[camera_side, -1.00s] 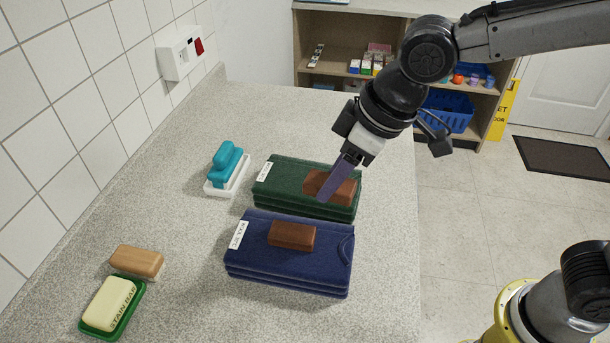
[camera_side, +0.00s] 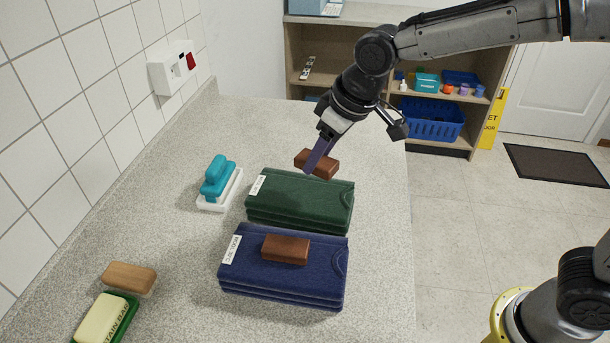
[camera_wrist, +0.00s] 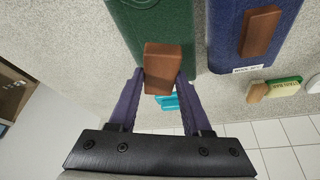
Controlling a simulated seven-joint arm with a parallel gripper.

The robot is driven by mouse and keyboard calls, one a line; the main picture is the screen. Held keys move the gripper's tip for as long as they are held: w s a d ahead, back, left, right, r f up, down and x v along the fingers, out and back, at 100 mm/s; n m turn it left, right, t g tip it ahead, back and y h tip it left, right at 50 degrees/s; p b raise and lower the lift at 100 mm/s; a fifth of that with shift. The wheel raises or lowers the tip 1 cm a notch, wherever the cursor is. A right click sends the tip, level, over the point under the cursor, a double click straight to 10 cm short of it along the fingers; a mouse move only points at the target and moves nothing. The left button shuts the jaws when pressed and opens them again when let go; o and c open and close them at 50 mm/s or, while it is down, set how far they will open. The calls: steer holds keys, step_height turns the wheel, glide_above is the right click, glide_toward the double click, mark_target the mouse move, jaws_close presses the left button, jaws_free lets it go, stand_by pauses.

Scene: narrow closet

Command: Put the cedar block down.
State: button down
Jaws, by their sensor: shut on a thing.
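My gripper (camera_side: 312,165), with purple fingers, is shut on a reddish-brown block, the cedar block (camera_side: 318,163). The block is raised near the far edge of the green folded stack (camera_side: 290,208), and seems clear of it. In the wrist view the block (camera_wrist: 162,68) sits between both fingertips (camera_wrist: 160,82), over the green stack's edge (camera_wrist: 150,22). A similar brown block (camera_side: 285,249) lies on the navy folded stack (camera_side: 335,275), which has a white label.
A teal-handled brush (camera_side: 218,180) on a white base stands left of the green stack. A wooden brush (camera_side: 130,277) and a cream soap bar in a green dish (camera_side: 128,320) are front left. A tiled wall (camera_side: 90,110) bounds the left. The counter behind is bare.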

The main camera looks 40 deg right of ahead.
mark_target(299, 188)
steer(key=w+f, duration=0.1)
steer(key=w+a+f, duration=0.1)
steer(key=f, duration=0.1)
steer(key=shift+w, duration=0.2)
steer(key=shift+s+x, duration=0.2)
steer(key=shift+x, duration=0.7)
steer(key=shift+s+x, duration=0.15)
steer(key=shift+x, duration=0.7)
steer(key=shift+d+f, duration=0.2)
steer(key=shift+f, duration=0.1)
steer(key=shift+c, duration=1.7)
jaws_free()
steer(key=shift+s+r, duration=0.15)
steer(key=shift+r, duration=0.3)
steer(key=v, duration=1.1)
steer(key=shift+s+d+r, duration=0.1)
steer(key=shift+s+r, duration=0.05)
